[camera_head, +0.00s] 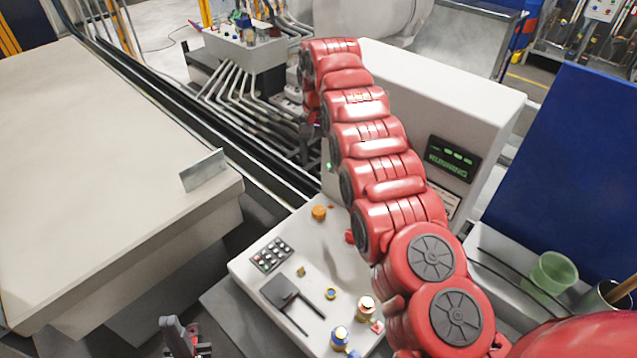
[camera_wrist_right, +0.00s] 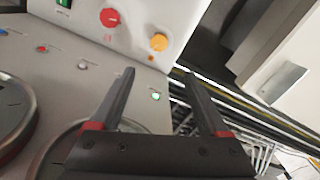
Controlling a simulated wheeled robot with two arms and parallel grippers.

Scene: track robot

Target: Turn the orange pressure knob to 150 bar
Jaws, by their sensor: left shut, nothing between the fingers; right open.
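The orange knob (camera_head: 319,212) sits near the far left corner of the pale control panel (camera_head: 335,265). In the right wrist view the orange knob (camera_wrist_right: 158,42) lies beyond my fingertips, roughly in line with the gap between them and apart from them. My right gripper (camera_wrist_right: 157,72) is open and empty. In the head view my right arm arches across the panel and its fingers cannot be made out. My left gripper (camera_head: 180,335) is shut and empty at the bottom edge, left of the panel. No pressure value can be read.
A red button (camera_wrist_right: 110,17) is beside the orange knob and is partly covered by my arm in the head view. A keypad (camera_head: 271,255) and several small knobs share the panel. A display (camera_head: 452,160) reads RUNNING. A large pale block (camera_head: 100,170) stands left.

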